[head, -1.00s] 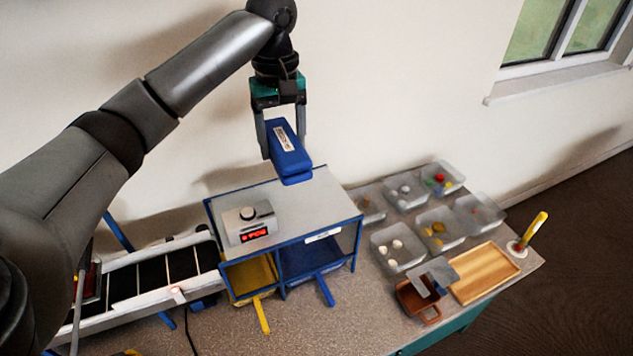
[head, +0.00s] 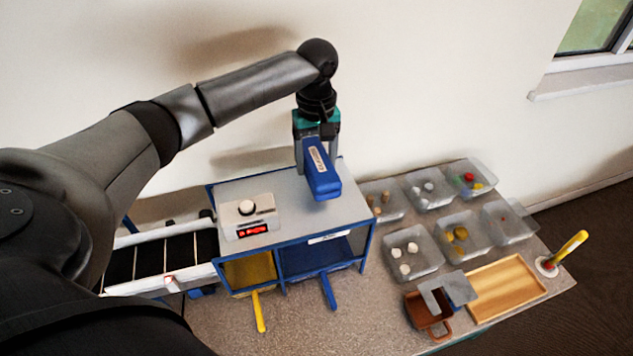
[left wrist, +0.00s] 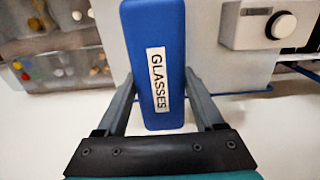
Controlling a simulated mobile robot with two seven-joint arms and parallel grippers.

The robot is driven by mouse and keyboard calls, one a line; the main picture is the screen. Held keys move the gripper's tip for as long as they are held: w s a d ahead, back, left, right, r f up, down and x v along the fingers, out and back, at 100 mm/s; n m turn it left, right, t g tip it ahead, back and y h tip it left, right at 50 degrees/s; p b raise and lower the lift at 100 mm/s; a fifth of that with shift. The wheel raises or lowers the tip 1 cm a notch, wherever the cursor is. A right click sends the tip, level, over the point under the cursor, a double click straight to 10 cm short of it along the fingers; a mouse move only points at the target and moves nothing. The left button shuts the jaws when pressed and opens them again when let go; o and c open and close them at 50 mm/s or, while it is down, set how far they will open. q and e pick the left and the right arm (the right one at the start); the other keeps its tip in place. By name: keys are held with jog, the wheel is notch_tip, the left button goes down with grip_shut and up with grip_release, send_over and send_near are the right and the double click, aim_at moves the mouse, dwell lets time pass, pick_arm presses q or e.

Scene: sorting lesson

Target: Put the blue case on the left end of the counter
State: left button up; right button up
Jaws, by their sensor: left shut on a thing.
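The blue case (head: 320,172) has a white label; in the left wrist view the case (left wrist: 170,45) reads "GLASSES". My left gripper (head: 317,155) is shut on it, and its two fingers (left wrist: 160,100) lie along the case's sides. The case hangs tilted in front of the wall, over the right part of the grey top of a blue-framed shelf unit (head: 300,190). I cannot tell whether it touches that top. The counter (head: 370,320) runs beneath the unit. Its left end is hidden behind my arm and a conveyor. My right gripper is not in view.
A white box with a knob and red display (head: 249,217) stands on the unit's left part. A conveyor (head: 165,283) lies to the left. Clear bins (head: 412,268) with small items, a wooden tray (head: 533,290), a brown container (head: 425,318) and a yellow-handled stand (head: 568,248) are right.

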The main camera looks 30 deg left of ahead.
pick_arm(q)
jog(key=shift+f+b, duration=0.4)
jog(key=shift+f, duration=2.75)
jog(key=o, duration=1.5)
jog(key=shift+f, duration=0.1)
jog(key=shift+c, duration=0.2)
